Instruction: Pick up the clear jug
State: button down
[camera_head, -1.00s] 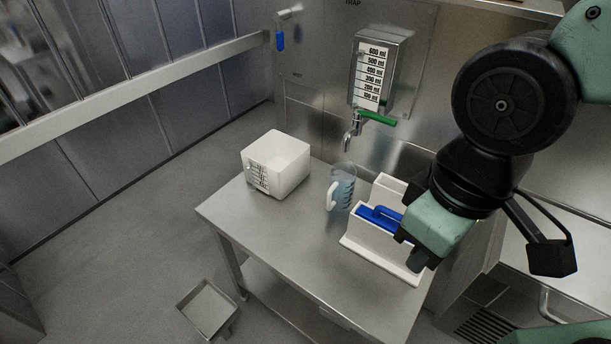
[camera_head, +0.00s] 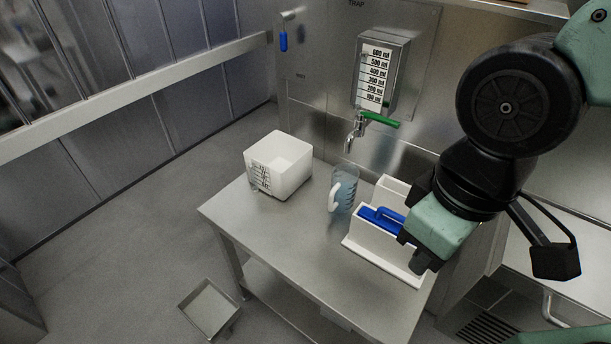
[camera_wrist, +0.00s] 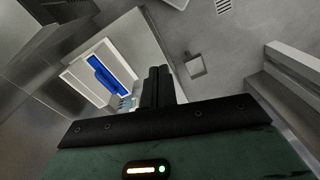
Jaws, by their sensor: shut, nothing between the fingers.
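The clear jug (camera_head: 344,190), with a white handle and dark level marks, stands upright on the steel table (camera_head: 262,232), below the tap. My gripper (camera_head: 418,262) is at the right end of the table, over the right part of the white caddy, apart from the jug and to its right. In the wrist view my gripper (camera_wrist: 158,72) shows its two dark fingers pressed together, with nothing between them. A small bluish, marked patch left of the fingers looks like part of the jug (camera_wrist: 127,102); the rest is hidden.
A white caddy (camera_head: 372,252) with a blue-handled tool (camera_head: 382,217) stands between the jug and my gripper. A white square container (camera_head: 290,180) is left of the jug. A tap with a green lever (camera_head: 378,119) hangs above. The table's front left is clear.

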aim_at(345, 177)
jog(key=k+l+z, duration=0.15)
jog(key=k+z, duration=0.2)
jog(key=k, duration=0.3)
jog(key=i+j+z, duration=0.1)
jog(key=z, duration=0.35)
jog(key=j+z, duration=0.3)
jog(key=z, duration=0.15)
jog(key=j+z, duration=0.2)
jog(key=z, duration=0.25)
jog(key=j, duration=1.1)
jog(key=k+j, duration=0.1)
jog(key=j, duration=0.95)
